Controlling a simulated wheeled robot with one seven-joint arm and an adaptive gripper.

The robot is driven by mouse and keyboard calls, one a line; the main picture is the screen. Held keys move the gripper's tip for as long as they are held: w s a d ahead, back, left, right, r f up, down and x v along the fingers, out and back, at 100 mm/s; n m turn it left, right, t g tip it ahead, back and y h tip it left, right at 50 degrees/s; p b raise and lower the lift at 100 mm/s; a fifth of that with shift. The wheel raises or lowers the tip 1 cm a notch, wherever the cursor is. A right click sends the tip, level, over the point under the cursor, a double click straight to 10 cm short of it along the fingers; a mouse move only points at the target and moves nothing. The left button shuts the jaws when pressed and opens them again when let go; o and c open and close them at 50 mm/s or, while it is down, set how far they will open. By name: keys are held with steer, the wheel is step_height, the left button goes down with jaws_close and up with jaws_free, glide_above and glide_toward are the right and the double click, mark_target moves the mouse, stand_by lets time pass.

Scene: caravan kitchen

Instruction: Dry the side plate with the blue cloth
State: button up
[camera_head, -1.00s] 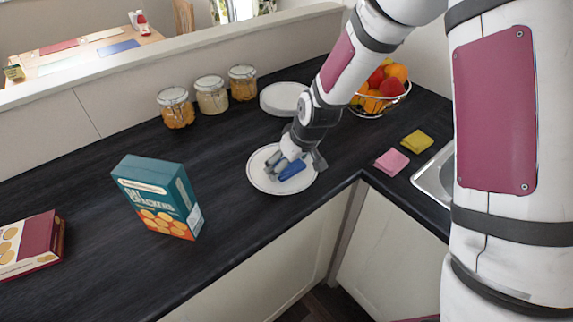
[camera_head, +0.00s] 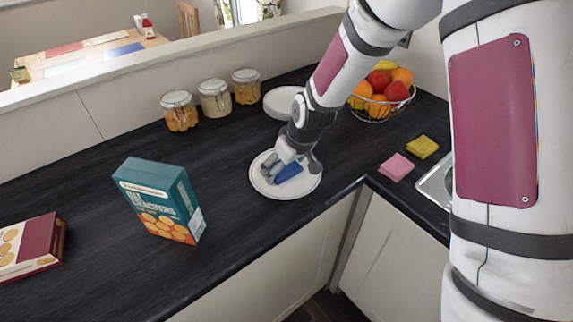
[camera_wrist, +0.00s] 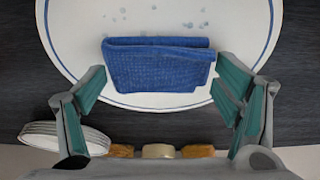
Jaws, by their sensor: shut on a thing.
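The side plate (camera_head: 262,184) is white with a thin blue rim line and lies flat on the dark worktop. In the wrist view the plate (camera_wrist: 78,35) has several water drops on its surface, beyond the cloth. The folded blue cloth (camera_head: 290,173) lies over the plate; it also shows in the wrist view (camera_wrist: 158,70). My gripper (camera_head: 284,165) points down over the plate. Its fingers (camera_wrist: 160,82) are shut on the cloth from its left and right ends. Whether the cloth presses on the plate is hard to tell.
A plate stack (camera_head: 284,102), several jars (camera_head: 214,100) and a fruit basket (camera_head: 382,108) stand behind. A pink sponge (camera_head: 396,167) and yellow sponge (camera_head: 421,147) lie right, by the sink (camera_head: 436,186). A cracker box (camera_head: 158,200) stands left, with clear worktop between.

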steer(key=shift+s+a, duration=0.25)
steer(key=shift+s, duration=0.2)
steer(key=shift+s+d, duration=0.1)
steer(key=shift+s+d+f+p, duration=0.1)
steer(key=shift+s+d+p, duration=0.15)
steer(key=shift+s+p, duration=0.15)
steer(key=shift+d, duration=0.1)
steer(key=shift+d, duration=0.45)
steer(key=shift+w, duration=0.15)
